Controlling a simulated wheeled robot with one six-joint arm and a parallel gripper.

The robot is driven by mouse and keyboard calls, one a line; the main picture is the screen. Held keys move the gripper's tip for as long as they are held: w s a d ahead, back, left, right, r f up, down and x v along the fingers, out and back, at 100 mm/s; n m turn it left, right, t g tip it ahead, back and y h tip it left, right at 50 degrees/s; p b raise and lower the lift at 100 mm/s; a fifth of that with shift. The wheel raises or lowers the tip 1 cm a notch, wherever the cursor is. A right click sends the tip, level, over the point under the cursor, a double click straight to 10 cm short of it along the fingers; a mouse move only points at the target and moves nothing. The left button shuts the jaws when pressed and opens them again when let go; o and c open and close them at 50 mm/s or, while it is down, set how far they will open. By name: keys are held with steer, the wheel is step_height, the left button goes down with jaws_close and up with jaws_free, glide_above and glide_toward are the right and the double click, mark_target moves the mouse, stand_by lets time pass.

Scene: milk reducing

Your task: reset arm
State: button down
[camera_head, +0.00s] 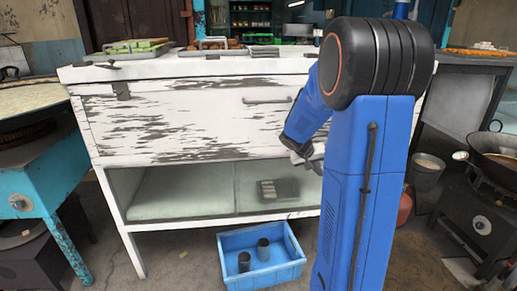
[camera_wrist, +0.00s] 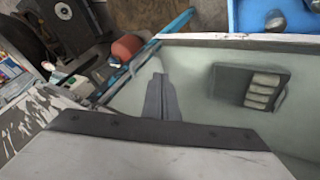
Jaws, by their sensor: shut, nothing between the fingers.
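My gripper (camera_wrist: 162,98) shows in the wrist view as two dark grey fingers pressed together, with nothing between them. In the head view my blue arm rises at the right of centre and bends down. The gripper (camera_head: 308,160) is partly hidden behind the arm there. It is in front of the white cabinet (camera_head: 190,118), near its open lower shelf. I cannot tell whether it touches the cabinet.
A dark tray of pale pieces (camera_head: 278,189) lies on the lower shelf; it also shows in the wrist view (camera_wrist: 239,84). A blue crate (camera_head: 233,273) with two dark cups stands on the floor. A turquoise table (camera_head: 40,180) is left, a stove with a wok (camera_head: 497,150) right.

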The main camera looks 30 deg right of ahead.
steer(key=s+a+r+n+t+y, duration=0.1)
steer(key=s+a+r+n+y, duration=0.1)
steer(key=s+a, duration=0.6)
steer(key=s+a+r+n+t+y, duration=0.1)
steer(key=s+a+r+n+y, duration=0.2)
steer(key=s+a, duration=0.5)
steer(key=s+a+r+n+t+y, duration=0.2)
steer(key=s+a, duration=0.7)
steer(key=a, duration=1.2)
steer(key=shift+r+n, duration=0.5)
steer(key=shift+r, duration=0.25)
